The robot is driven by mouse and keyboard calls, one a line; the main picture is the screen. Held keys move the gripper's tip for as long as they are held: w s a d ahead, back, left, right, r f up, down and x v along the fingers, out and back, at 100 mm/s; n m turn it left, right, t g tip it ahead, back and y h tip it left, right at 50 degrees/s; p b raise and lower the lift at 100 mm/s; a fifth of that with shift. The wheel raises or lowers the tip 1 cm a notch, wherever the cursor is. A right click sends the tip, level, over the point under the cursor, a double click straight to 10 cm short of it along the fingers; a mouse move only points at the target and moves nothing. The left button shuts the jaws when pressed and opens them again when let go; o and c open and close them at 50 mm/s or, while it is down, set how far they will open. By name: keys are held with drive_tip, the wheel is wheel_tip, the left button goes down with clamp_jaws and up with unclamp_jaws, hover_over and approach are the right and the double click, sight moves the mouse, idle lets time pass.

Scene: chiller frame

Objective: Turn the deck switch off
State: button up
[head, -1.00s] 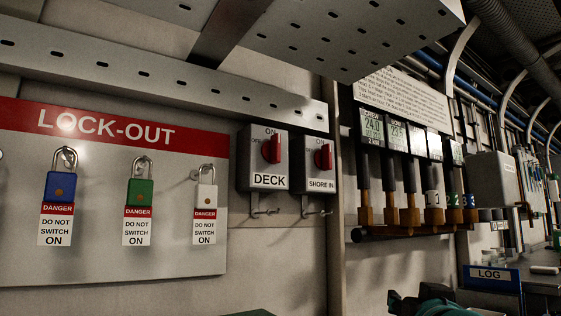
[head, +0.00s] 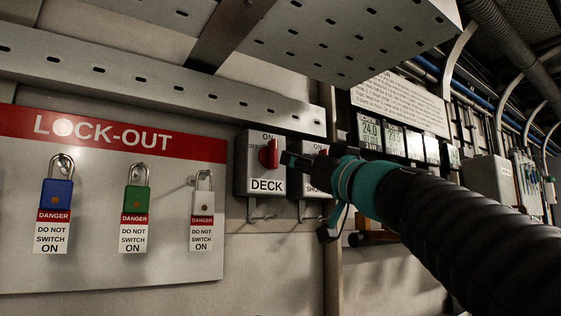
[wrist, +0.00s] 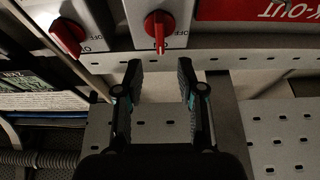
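The deck switch is a grey box (head: 258,185) labelled DECK with a red knob (head: 268,154). Its handle stands upright, towards the ON mark. In the wrist view, which is upside down, the red knob (wrist: 159,28) is ahead, roughly centred between the fingers. My gripper (head: 289,160) is just right of the deck knob in the head view and appears apart from it. In the wrist view my gripper (wrist: 160,78) is open and empty, with a wide gap between the fingers.
The Shore In switch (head: 312,180) is mostly hidden behind my gripper; its red knob (wrist: 68,38) shows in the wrist view. A lock-out board (head: 110,205) with several padlocks is at left. A perforated metal tray (head: 345,40) overhangs above. Hooks (head: 262,215) are below the switches.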

sight(277, 152)
drive_tip(key=p+x, duration=0.1)
drive_tip(key=x, duration=0.7)
drive_tip(key=shift+r, duration=0.1)
drive_tip(key=shift+c, duration=0.2)
clamp_jaws()
